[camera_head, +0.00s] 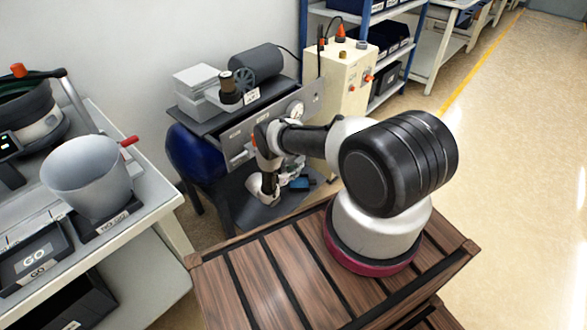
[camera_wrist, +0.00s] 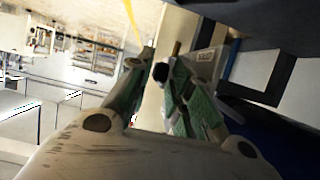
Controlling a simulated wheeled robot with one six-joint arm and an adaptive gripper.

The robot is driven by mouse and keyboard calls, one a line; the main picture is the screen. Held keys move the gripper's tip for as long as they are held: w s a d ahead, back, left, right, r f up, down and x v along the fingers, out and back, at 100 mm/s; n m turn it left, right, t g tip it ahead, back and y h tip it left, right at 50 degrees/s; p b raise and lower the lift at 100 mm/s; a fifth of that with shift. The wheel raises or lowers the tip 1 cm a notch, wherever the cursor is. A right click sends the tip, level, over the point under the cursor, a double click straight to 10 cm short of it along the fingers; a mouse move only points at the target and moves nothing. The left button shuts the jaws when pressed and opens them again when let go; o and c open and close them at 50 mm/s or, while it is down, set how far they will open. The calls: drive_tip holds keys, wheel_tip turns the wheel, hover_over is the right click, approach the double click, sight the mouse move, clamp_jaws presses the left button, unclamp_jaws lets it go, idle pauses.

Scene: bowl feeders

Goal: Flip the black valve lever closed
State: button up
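My arm reaches from the right over to a grey bench machine (camera_head: 232,132) in the head view, and its wrist hangs low in front of the panel. My gripper (camera_wrist: 156,66) shows in the wrist view as two grey-green fingers that lean toward each other. A pale gap shows between them lower down. A small dark rounded piece (camera_wrist: 160,72) lies at the fingertips. I cannot tell whether it is the black valve lever or part of a finger, or whether it is gripped. The lever is not clearly visible in the head view.
The panel carries a round gauge (camera_head: 297,110). A blue tank (camera_head: 190,153) is beneath it, and a cream control box (camera_head: 340,80) stands right of it. A bench with a grey bowl (camera_head: 88,175) is at left. Open floor (camera_head: 500,150) lies at right.

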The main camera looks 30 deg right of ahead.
drive_tip(key=shift+c, duration=0.4)
drive_tip(key=shift+d, duration=0.1)
clamp_jaws()
drive_tip(key=shift+w+r+y, duration=0.15)
drive_tip(key=shift+r+y, duration=0.1)
drive_tip(key=shift+y, duration=0.05)
drive_tip(key=shift+r+y, duration=0.2)
drive_tip(key=shift+y, duration=0.2)
drive_tip(key=shift+o, duration=0.4)
unclamp_jaws()
drive_tip(key=shift+f, duration=0.1)
